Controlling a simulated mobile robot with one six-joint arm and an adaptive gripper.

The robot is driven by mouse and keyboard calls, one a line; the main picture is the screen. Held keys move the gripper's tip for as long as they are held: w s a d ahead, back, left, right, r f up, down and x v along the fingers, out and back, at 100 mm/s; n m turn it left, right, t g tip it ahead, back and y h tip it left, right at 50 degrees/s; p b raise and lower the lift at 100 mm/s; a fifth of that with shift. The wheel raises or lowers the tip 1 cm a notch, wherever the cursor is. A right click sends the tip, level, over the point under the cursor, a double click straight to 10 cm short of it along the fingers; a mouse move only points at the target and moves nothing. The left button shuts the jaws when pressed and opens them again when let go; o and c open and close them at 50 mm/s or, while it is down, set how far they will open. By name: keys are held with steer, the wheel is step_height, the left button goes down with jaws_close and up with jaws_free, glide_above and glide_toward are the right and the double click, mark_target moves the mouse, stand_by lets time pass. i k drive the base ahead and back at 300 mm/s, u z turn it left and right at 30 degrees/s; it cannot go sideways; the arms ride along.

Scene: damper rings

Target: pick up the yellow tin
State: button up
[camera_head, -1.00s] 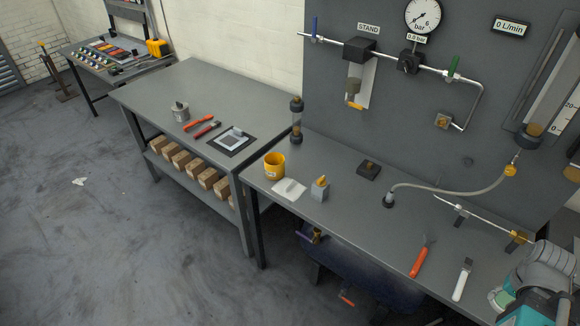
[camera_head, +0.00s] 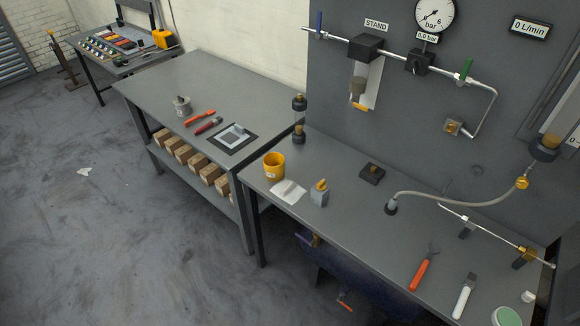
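The yellow tin (camera_head: 274,166) stands upright near the left end of the right bench, close to its front edge. It is open at the top, with a small pale label on its side. A white cloth or paper (camera_head: 288,191) lies just in front of it, and a small grey block with a yellow top (camera_head: 320,193) stands to its right. My gripper is not in view.
The right bench (camera_head: 365,235) also bears a dark block (camera_head: 372,173), a hose, orange-handled pliers (camera_head: 424,268) and a white-handled brush (camera_head: 464,296). A dark cylinder (camera_head: 299,120) stands behind the tin. The left bench (camera_head: 200,80) is mostly clear.

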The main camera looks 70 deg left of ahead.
mark_target(274, 162)
steer(key=z, duration=1.05)
steer(key=k, duration=2.8)
steer(key=u, duration=0.75)
